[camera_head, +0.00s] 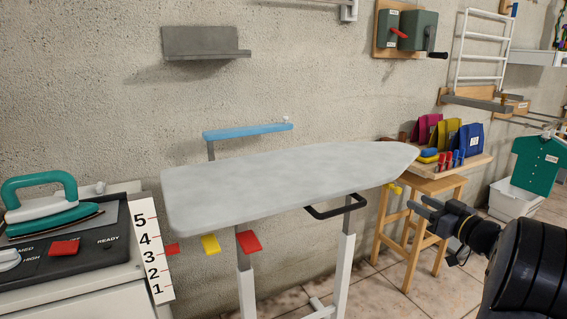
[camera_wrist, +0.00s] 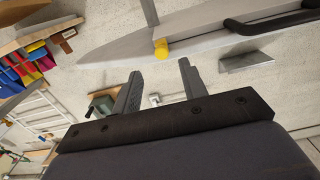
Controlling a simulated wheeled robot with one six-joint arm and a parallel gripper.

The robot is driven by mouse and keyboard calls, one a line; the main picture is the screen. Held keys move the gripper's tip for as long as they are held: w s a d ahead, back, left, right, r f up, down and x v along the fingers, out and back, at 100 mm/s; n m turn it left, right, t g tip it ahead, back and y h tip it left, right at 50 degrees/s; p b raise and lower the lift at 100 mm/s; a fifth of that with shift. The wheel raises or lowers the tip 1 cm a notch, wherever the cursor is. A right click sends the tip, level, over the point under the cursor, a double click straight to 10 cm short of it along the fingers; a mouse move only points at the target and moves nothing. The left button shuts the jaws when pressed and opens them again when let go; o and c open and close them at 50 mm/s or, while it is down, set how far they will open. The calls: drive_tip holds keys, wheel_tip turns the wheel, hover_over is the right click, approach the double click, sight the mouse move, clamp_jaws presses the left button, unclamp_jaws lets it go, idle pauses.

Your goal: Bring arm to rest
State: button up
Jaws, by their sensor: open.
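My gripper (camera_head: 431,206) is at the right in the head view, in front of the wooden stool and to the right of the ironing board (camera_head: 290,182). It is empty. In the wrist view its two fingers (camera_wrist: 160,85) stand apart with nothing between them. The wrist view is tilted and shows the ironing board (camera_wrist: 195,32) with a yellow knob (camera_wrist: 161,48) beyond the fingers. My arm reaches in from the lower right of the head view.
A green iron (camera_head: 48,208) stands on a panel at the left. A wooden stool (camera_head: 408,240) holds coloured pouches and clips. A white bin (camera_head: 512,202) and a green shirt shape (camera_head: 538,165) are at the right. A grey shelf (camera_head: 205,43) is on the wall.

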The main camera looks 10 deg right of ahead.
sight(398, 193)
drive_tip(key=x, duration=0.7)
drive_tip(key=shift+s+a, duration=0.2)
drive_tip(key=shift+a, duration=0.15)
drive_tip(key=shift+f, duration=0.1)
